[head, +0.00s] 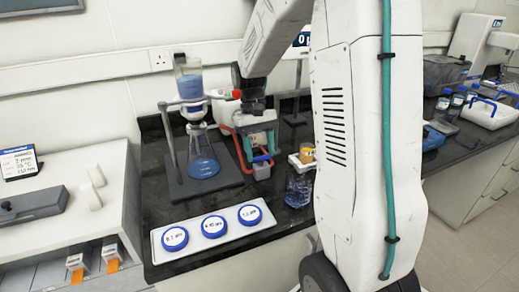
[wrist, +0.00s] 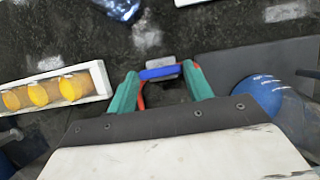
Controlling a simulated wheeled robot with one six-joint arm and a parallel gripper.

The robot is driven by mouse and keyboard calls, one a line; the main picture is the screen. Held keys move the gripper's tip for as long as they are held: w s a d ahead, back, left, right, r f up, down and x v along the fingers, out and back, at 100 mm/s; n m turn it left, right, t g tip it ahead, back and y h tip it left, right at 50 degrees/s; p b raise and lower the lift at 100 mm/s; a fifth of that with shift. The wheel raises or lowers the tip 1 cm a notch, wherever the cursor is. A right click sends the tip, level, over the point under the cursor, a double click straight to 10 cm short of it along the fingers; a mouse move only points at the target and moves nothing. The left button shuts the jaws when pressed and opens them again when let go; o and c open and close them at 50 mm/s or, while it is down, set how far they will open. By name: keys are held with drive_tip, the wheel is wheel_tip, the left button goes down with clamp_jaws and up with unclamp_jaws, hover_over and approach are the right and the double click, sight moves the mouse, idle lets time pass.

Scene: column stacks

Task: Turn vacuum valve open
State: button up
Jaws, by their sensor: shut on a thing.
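The vacuum valve's blue handle (head: 262,158) is low in front of the filtration stand, near red tubing. In the wrist view the blue handle (wrist: 158,73) lies crosswise between my fingertips, with a grey block behind it. My gripper (head: 259,149) points down, and its teal fingers are closed onto the handle from both sides. My gripper also shows in the wrist view (wrist: 160,74). Most of the valve body is hidden by the fingers, so I cannot tell how far the handle is turned.
A flask of blue liquid (head: 203,164) stands on a dark base left of my gripper, below a blue-filled funnel (head: 189,82). A white tray (head: 158,252) with blue-lidded discs is in front. A rack of orange-yellow vials (wrist: 105,78) and a clear bottle (head: 298,190) are close by.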

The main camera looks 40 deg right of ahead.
drive_tip(key=o, duration=1)
drive_tip(key=shift+w, duration=0.1)
drive_tip(key=shift+r, duration=0.1)
drive_tip(key=v, duration=0.7)
drive_tip(key=shift+w+r, duration=0.2)
drive_tip(key=shift+r, duration=0.1)
